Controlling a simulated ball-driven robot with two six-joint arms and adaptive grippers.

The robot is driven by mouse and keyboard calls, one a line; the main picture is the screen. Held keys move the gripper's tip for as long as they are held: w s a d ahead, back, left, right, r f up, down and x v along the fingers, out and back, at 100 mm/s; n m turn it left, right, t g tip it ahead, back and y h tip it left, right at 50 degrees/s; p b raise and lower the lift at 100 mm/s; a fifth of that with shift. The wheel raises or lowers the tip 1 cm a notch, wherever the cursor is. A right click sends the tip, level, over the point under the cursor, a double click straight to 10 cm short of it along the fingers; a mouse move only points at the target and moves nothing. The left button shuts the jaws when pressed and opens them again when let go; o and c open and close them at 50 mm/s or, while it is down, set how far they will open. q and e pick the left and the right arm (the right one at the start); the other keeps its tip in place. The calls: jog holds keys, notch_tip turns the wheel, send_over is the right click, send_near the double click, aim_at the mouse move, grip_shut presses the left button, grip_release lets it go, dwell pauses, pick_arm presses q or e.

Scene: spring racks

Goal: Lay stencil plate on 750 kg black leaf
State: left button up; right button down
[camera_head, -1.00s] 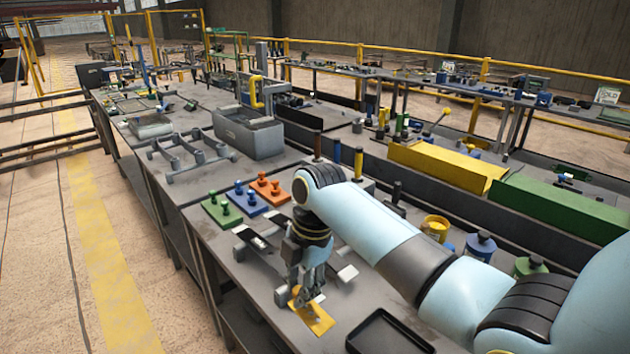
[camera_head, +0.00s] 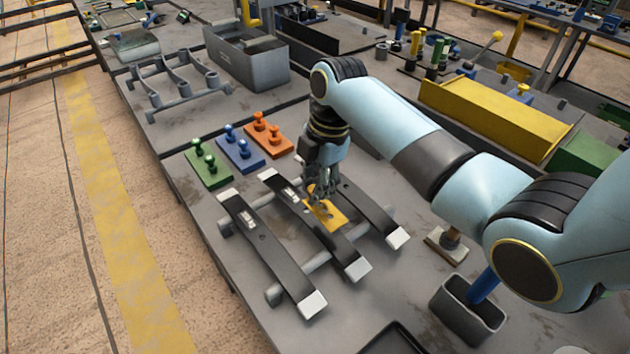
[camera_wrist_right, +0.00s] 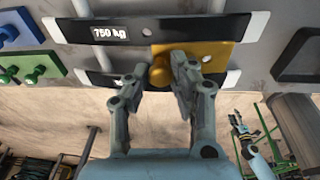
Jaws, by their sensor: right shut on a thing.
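The stencil plate (camera_head: 328,216) is a flat yellow-orange plate with a knob. My right gripper (camera_head: 322,192) is shut on it. In the right wrist view the fingers (camera_wrist_right: 174,88) close on the knob, and the plate (camera_wrist_right: 212,60) overlaps the right part of the black leaf labelled 750 kg (camera_wrist_right: 68,26). In the head view this looks like the middle leaf (camera_head: 330,237); the plate shows along its right side. I cannot tell whether they touch. A small gripper, likely my left (camera_wrist_right: 248,130), shows far off in the wrist view; its jaws are too small to judge.
Black leaves lie left (camera_head: 268,255) and right (camera_head: 372,212) of the middle one, across grey bars. Green (camera_head: 208,168), blue (camera_head: 240,155) and orange (camera_head: 268,135) knobbed blocks sit behind. A grey cup (camera_head: 467,312) stands at the front right.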

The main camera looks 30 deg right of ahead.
jog(key=shift+w+d+f, duration=0.15)
jog(key=shift+d+f, duration=0.05)
jog(key=shift+f, duration=0.15)
jog(key=shift+f+b, duration=0.3)
jog(key=shift+b, duration=0.1)
jog(key=shift+a+f, duration=0.1)
jog(key=shift+f, duration=0.25)
jog(key=shift+f+b, duration=1.1)
jog(key=shift+f, duration=0.65)
pick_arm(q)
jog(key=f, duration=0.2)
jog(key=w+d+f, duration=0.1)
jog(key=shift+f, duration=0.15)
pick_arm(e)
jog(key=shift+f, duration=0.25)
